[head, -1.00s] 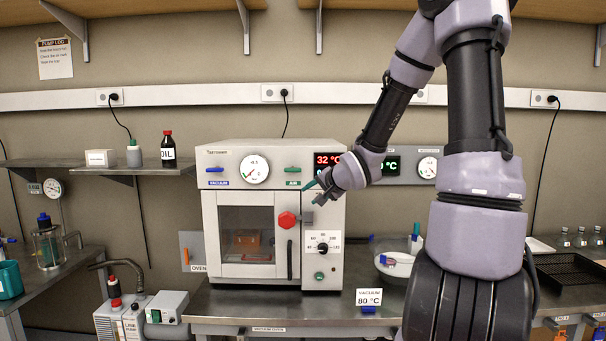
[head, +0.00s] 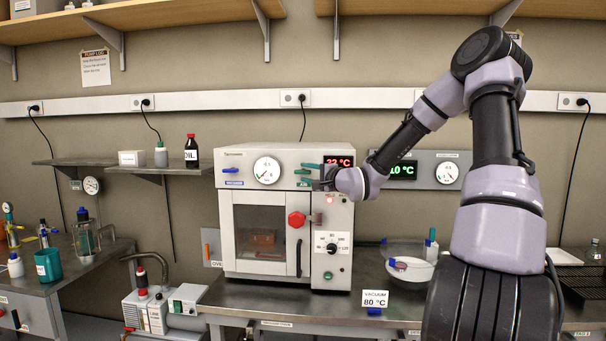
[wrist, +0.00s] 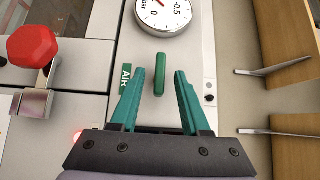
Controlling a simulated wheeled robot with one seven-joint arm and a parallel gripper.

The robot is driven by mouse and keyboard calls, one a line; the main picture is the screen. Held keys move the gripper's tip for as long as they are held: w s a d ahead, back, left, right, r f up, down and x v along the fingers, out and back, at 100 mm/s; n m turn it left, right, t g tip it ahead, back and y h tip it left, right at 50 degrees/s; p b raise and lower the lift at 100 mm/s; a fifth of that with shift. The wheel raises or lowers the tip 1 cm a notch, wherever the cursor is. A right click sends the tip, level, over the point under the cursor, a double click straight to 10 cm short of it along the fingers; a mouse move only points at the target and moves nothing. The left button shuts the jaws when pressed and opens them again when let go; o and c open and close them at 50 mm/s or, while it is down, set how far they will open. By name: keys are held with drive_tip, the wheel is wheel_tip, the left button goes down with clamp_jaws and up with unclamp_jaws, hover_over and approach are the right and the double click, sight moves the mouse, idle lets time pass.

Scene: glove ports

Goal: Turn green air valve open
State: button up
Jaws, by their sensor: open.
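The green air valve handle (wrist: 160,74) sits on the oven's upper front panel, beside the AIR label (wrist: 126,78) and below the gauge in the wrist view. In the head view the valve handle (head: 301,172) lies about level and is partly crowded by my fingers. My gripper (wrist: 160,76) is open, one teal finger on each side of the handle. The handle lies between or just beyond the fingertips; I cannot tell the exact depth, and no contact shows. In the head view my gripper (head: 310,173) reaches the panel from the right.
The vacuum oven (head: 229,225) stands on a metal bench. A red knob (wrist: 32,45) juts from its door, with a pressure gauge (wrist: 164,12) close by the valve. A blue vacuum valve (head: 233,170) is left of the gauge. A bowl (head: 410,266) stands right of the oven.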

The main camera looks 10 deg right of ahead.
drive_tip(key=shift+x, duration=1.25)
clamp_jaws()
